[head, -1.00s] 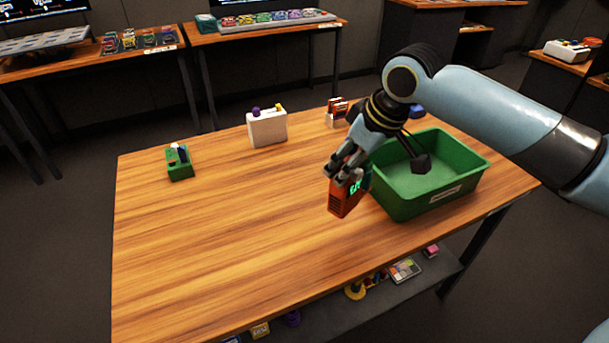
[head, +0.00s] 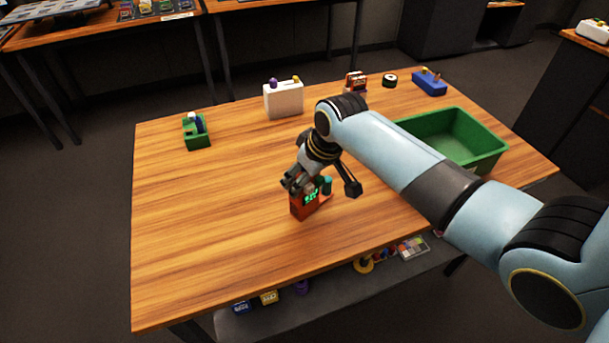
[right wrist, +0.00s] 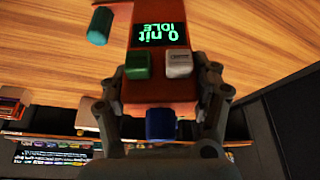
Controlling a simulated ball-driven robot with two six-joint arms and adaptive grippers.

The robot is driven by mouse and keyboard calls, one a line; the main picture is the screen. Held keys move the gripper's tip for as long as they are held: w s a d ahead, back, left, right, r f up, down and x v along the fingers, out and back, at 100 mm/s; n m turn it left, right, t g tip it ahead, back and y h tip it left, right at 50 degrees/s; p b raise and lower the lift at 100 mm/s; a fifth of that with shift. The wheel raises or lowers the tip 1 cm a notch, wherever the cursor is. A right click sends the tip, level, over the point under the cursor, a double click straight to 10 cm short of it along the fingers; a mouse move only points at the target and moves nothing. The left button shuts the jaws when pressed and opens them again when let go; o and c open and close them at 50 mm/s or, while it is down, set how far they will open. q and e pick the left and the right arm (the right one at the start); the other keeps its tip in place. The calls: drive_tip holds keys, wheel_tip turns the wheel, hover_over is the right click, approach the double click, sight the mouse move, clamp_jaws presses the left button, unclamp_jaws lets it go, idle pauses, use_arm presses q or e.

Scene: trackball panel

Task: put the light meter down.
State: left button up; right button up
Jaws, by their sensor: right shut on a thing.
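The light meter (head: 304,207) is an orange-red box with a lit green display, upright above or on the middle of the wooden table (head: 220,220); I cannot tell if its base touches. My right gripper (head: 297,184) is shut on its upper part. In the right wrist view the light meter (right wrist: 160,92) sits between the fingers of my right gripper (right wrist: 164,80); its display reads "0 nit IDLE", beside green, white and blue buttons. A teal cylinder (right wrist: 100,25) sticks out at its side. My left gripper is not in view.
A green bin (head: 480,133) stands at the table's right. Along the back are a green device (head: 197,138), a white box (head: 284,102), a red-and-white item (head: 355,83), a round black-and-white item (head: 390,80) and a blue block (head: 430,83). The left and front tabletop is clear.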

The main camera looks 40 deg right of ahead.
drive_tip(key=shift+f, duration=0.2)
drive_tip(key=o, duration=1.7)
drive_tip(key=shift+o, duration=0.2)
drive_tip(key=v, duration=1.2)
drive_tip(key=shift+p, duration=0.3)
drive_tip(key=shift+r, duration=0.1)
